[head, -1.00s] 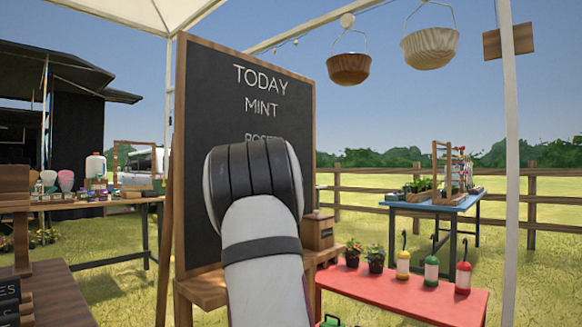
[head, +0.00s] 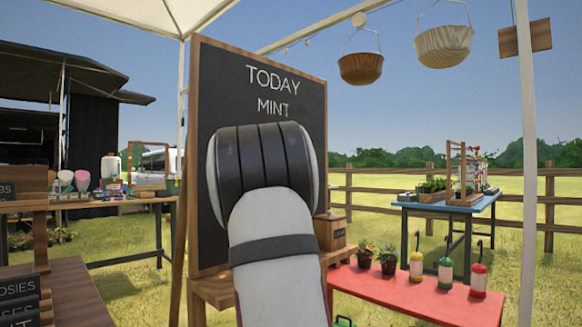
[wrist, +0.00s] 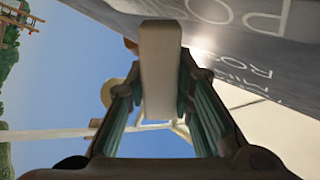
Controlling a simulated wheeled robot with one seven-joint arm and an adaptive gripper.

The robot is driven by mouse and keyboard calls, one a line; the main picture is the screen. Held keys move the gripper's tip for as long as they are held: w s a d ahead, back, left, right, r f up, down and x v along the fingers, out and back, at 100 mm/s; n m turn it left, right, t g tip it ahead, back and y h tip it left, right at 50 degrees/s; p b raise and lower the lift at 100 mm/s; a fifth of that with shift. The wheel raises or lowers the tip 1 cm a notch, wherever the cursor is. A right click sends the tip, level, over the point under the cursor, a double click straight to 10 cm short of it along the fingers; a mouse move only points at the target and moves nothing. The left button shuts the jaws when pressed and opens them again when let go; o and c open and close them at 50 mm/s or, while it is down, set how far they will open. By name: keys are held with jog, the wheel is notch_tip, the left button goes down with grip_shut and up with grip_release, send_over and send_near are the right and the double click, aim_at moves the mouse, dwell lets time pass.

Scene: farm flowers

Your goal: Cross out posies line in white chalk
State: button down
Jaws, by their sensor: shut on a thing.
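The chalkboard (head: 222,90) stands upright in a wooden frame in the head view, with TODAY and MINT readable in white. My arm covers the board below MINT, so the posies line is hidden there. In the wrist view the board (wrist: 225,35) slants across the top right, with large letters PO (wrist: 245,12) partly in view. My gripper (wrist: 158,95) is shut on a thick white chalk stick (wrist: 160,65), which points toward the board. I cannot tell whether its tip touches the surface. In the head view my gripper is hidden behind my arm.
A red bench (head: 420,300) with potted plants and bottle-shaped feeders stands right of the board. A white post (head: 528,170) rises at the right, and baskets (head: 361,68) hang above. Small dark signs (head: 18,300) sit at lower left. A wooden box (head: 330,232) is beside the board.

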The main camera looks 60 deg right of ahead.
jog(key=w+a, duration=0.2)
jog(key=a, duration=0.6)
dwell(0.8)
jog(key=s+a, duration=0.1)
jog(key=s, duration=0.5)
jog(key=shift+a, duration=0.2)
dwell(0.4)
jog(key=s, duration=0.2)
jog(key=shift+s+a, duration=0.35)
jog(key=shift+s, duration=0.05)
jog(key=shift+w, duration=0.15)
dwell(0.5)
jog(key=w+d, duration=0.2)
jog(key=w, duration=0.5)
jog(key=shift+w, duration=0.3)
